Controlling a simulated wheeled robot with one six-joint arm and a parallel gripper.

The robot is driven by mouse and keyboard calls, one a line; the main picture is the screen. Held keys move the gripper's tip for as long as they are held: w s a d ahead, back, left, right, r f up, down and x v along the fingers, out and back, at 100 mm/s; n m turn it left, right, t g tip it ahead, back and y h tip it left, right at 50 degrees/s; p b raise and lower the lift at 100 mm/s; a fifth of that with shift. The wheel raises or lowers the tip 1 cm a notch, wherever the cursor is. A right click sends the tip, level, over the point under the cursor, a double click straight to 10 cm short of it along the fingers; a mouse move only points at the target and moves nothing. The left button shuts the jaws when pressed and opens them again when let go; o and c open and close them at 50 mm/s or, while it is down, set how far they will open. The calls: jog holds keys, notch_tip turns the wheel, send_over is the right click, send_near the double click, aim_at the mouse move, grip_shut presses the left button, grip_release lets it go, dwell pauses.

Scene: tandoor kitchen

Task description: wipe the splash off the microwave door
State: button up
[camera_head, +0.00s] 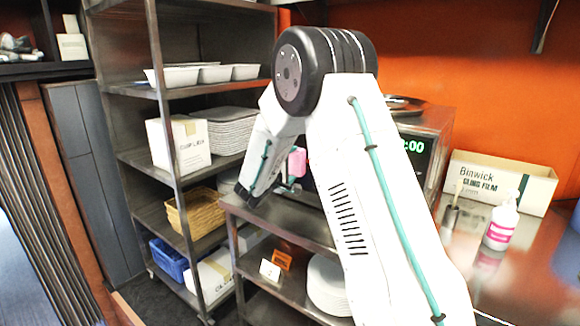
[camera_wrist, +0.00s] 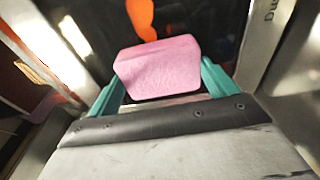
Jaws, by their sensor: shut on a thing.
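My gripper (camera_wrist: 163,84) is shut on a pink sponge (camera_wrist: 158,66), held between teal fingers. The sponge also shows in the head view (camera_head: 297,162), in front of the microwave, partly hidden by my arm. The microwave (camera_head: 428,140) stands on the steel counter with a lit green display; my arm hides most of its front. In the wrist view the dark microwave door (camera_wrist: 195,20) lies beyond the sponge. An orange splash (camera_wrist: 141,17) shows on it, just above the sponge's top edge. I cannot tell whether the sponge touches the door.
A cling film box (camera_head: 500,182) and a pink-labelled bottle (camera_head: 501,224) stand on the counter right of the microwave. A steel rack (camera_head: 160,95) with trays, boxes and baskets is at the left. Stacked plates (camera_head: 327,285) sit on the shelf below the counter.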

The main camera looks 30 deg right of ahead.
jog(key=shift+d, duration=0.15)
jog(key=shift+s+d, duration=0.35)
jog(key=shift+s, duration=0.6)
jog(key=shift+s+d, duration=0.3)
jog(key=shift+s, duration=0.6)
jog(key=shift+s, duration=0.15)
jog(key=shift+w+a, duration=0.2)
jog(key=shift+w, duration=0.5)
jog(key=shift+w+a, duration=0.2)
jog(key=shift+w, duration=0.5)
jog(key=shift+w+a, duration=0.2)
jog(key=shift+w, duration=0.5)
jog(key=shift+a, duration=0.1)
